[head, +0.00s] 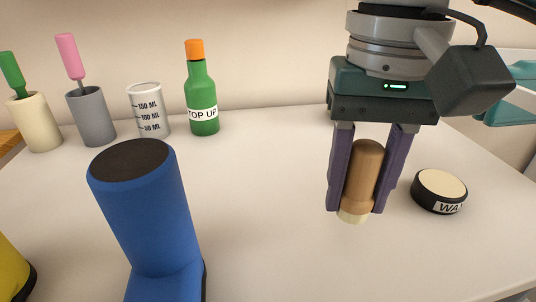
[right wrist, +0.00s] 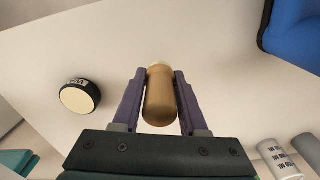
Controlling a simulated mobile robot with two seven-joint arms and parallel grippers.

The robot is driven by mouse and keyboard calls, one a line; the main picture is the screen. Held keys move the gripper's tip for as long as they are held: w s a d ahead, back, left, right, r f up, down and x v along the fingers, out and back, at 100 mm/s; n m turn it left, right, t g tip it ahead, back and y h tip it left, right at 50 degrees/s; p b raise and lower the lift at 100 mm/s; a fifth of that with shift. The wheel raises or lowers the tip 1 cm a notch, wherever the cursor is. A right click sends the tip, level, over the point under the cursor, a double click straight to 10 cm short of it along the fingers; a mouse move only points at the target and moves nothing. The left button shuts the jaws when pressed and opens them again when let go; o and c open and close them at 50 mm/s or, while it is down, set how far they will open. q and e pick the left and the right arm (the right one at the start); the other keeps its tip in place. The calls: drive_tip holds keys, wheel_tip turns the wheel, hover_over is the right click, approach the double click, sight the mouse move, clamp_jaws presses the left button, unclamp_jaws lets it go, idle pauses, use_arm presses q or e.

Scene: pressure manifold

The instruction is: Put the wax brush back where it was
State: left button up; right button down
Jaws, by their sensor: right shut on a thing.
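The wax brush (head: 364,172) has a tan-brown rounded handle and a pale lower end. It is upright between the two purple fingers of my right gripper (head: 364,205), which is shut on it. The right wrist view also shows the brush (right wrist: 160,95) between the fingers. Whether its lower end touches the table is hard to tell. A round black tin with a cream top and a label reading "WA" (head: 440,190) stands on the table just right of the gripper. In the right wrist view the tin (right wrist: 80,97) is left of the fingers. My left gripper is not in view.
A blue boot (head: 155,220) stands on the white table (head: 270,190) at front left, with part of a yellow object (head: 14,270) beside it. Behind are two cups with a green and a pink tool, a measuring cup (head: 149,110) and a green bottle (head: 202,95). The middle is clear.

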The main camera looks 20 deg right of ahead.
sight(350, 218)
wheel_tip(350, 218, down, 5)
drive_tip(key=b, duration=0.3)
drive_tip(key=shift+r, duration=0.35)
drive_tip(key=shift+c, duration=2.2)
unclamp_jaws()
